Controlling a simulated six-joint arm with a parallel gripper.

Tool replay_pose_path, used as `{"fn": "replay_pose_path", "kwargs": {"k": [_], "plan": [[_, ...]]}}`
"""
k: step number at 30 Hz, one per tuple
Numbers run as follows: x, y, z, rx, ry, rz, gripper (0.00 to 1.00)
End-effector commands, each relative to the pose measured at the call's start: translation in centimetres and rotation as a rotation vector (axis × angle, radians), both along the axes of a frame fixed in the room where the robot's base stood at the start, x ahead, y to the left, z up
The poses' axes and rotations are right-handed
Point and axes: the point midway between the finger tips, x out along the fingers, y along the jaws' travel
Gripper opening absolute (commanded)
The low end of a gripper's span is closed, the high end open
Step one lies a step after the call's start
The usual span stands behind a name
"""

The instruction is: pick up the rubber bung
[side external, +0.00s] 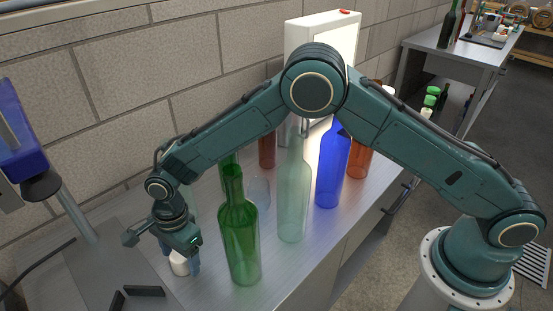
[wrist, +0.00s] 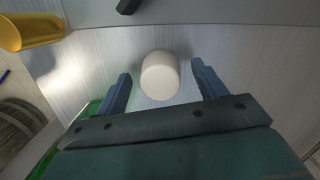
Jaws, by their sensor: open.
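The rubber bung (wrist: 160,75) is a cream-white, short, rounded cylinder on the metal bench top. In the wrist view it lies between the two finger ends, with a gap on each side. My gripper (wrist: 161,70) is open, one blue-grey finger left of the bung and one right. In the side view my gripper (side external: 180,256) points down at the bench, and the bung (side external: 179,265) shows partly between the fingers, its upper part hidden. Whether the fingers reach down to its full height I cannot tell.
A green bottle (side external: 240,240) stands close right of my gripper. A clear bottle (side external: 293,195) and a blue bottle (side external: 333,165) stand further right. Dark blocks (side external: 145,291) lie on the grey plate at left. A yellow object (wrist: 30,32) shows in the wrist view.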

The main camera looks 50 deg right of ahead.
Motion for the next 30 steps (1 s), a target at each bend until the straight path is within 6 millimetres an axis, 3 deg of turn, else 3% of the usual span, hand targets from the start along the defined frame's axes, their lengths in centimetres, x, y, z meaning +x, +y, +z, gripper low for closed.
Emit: {"fn": "replay_pose_path", "kwargs": {"k": [13, 21, 30], "plan": [[0.02, 0.01, 0.04, 0.000, -0.001, 0.000, 0.70], [0.02, 0.01, 0.05, 0.000, -0.001, 0.000, 0.21], [0.04, 0.03, 0.16, 0.001, -0.001, 0.000, 0.21]]}}
